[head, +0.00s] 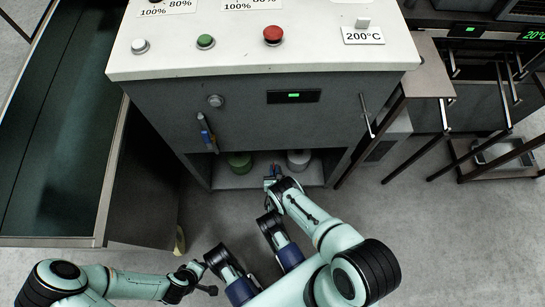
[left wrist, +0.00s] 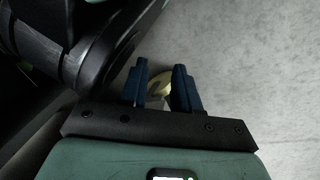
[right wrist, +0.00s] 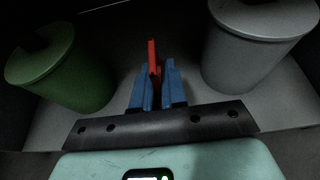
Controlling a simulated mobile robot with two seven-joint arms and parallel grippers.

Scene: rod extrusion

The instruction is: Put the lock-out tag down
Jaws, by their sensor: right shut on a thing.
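The lock-out tag (right wrist: 152,56) shows in the right wrist view as a narrow red piece. My right gripper (right wrist: 153,84) is shut on it, with the tag standing up between the blue fingers. In the head view my right gripper (head: 272,174) is at the open lower compartment of the grey machine (head: 240,110), and the tag is too small to make out there. In the right wrist view, the tag is between a green canister (right wrist: 62,70) and a grey canister (right wrist: 255,48). My left gripper (left wrist: 160,88) is open and empty, low over the floor.
The compartment floor (right wrist: 195,92) is bare between the canisters. A blue-and-grey handled item (head: 207,133) is on the machine front. A dark green conveyor (head: 62,110) stands at left. A yellow object (left wrist: 160,84) lies beyond my left fingers.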

